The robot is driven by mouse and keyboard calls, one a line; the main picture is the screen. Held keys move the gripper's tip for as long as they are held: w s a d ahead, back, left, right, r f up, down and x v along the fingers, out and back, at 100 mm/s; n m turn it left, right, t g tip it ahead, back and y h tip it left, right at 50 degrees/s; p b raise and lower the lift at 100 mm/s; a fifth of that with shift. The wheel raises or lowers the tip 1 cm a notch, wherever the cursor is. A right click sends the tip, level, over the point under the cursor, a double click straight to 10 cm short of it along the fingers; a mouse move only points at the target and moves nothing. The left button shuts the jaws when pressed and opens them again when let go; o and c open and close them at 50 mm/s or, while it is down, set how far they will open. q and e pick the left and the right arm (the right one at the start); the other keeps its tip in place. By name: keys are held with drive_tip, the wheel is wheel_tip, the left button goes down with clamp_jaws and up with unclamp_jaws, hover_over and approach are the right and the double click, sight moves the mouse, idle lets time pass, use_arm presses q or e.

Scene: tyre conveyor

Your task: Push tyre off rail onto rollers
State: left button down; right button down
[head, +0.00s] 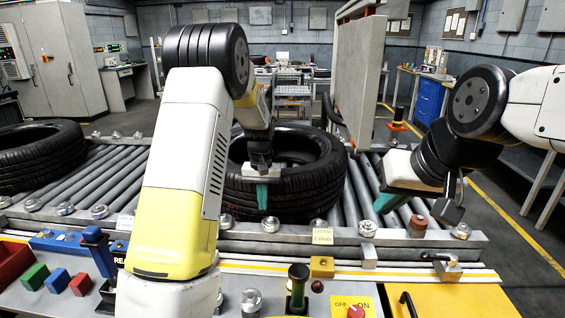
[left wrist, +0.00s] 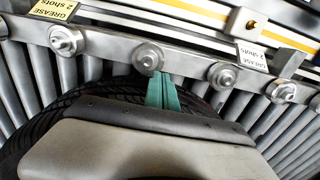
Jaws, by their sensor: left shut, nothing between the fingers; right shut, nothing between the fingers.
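A black tyre (head: 315,190) lies on its side on the conveyor rollers (head: 365,200), close to the front rail (head: 345,236). I cannot tell whether its near edge touches or rests on the rail. My left gripper (head: 262,195) is shut and empty, with green fingertips pointing down at the tyre's near side. In the left wrist view the shut fingertips (left wrist: 166,93) are beside the tyre tread (left wrist: 60,108), near the rail (left wrist: 190,66); contact is unclear. My left arm hides part of the tyre's left side. My right gripper (head: 385,203) is shut and empty above the rollers, right of the tyre.
A second tyre (head: 40,155) lies on the rollers at the far left. A grey upright panel (head: 358,75) stands behind the conveyor. The rollers between the tyres look clear.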

use_arm(q)
drive_tip(key=shift+w, duration=1.1)
drive_tip(key=shift+w, duration=0.15)
drive_tip(key=shift+w, duration=0.8)
wheel_tip(320, 180, up, 13)
drive_tip(key=s, duration=0.2)
drive_tip(key=shift+s, duration=0.3)
idle(0.7)
idle(0.4)
